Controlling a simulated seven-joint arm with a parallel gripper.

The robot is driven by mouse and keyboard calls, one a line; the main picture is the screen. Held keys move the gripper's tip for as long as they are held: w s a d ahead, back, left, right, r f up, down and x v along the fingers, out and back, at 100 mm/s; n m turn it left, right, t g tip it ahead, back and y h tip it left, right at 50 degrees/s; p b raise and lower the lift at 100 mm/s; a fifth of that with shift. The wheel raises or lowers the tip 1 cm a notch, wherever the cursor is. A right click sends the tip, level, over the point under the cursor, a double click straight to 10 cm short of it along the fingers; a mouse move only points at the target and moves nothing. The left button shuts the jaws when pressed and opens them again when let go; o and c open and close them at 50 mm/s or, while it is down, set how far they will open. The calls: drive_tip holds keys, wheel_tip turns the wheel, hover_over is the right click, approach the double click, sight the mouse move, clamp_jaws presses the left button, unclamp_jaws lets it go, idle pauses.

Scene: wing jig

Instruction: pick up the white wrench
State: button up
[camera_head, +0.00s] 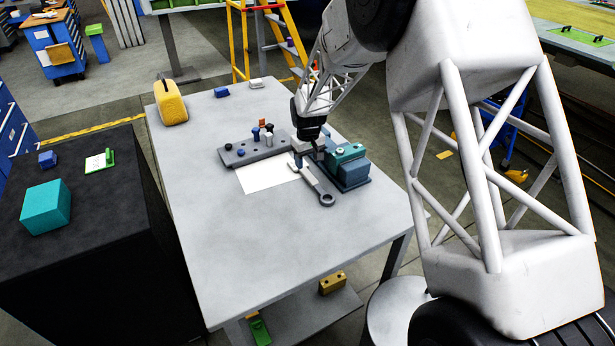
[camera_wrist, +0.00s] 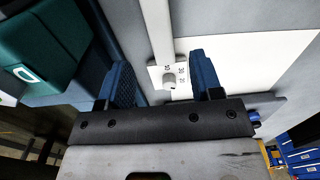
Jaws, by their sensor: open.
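The white wrench (camera_head: 312,181) lies on the grey table, with its pale shaft slanting down to a dark ring end. Its upper end lies by the white sheet (camera_head: 266,176). My gripper (camera_head: 303,158) is over that upper end. In the wrist view, the pale shaft of the wrench (camera_wrist: 157,28) runs up out of the picture, and its wider marked end appears between the open fingers of my gripper (camera_wrist: 161,72). Gaps show on both sides, and no grip is visible. I cannot tell the exact height of the fingers above the wrench.
A teal and blue vise-like block (camera_head: 350,168) stands close to the right of the wrench. A dark rack with pegs (camera_head: 240,153) is behind the sheet. A yellow object (camera_head: 171,103) stands at the back left. The table's front (camera_head: 270,250) is clear.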

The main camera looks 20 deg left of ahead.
sight(307, 173)
drive_tip(key=shift+f, duration=0.25)
drive_tip(key=shift+s+f, duration=0.1)
drive_tip(key=shift+f, duration=2.4)
drive_tip(key=shift+a, duration=0.1)
clamp_jaws()
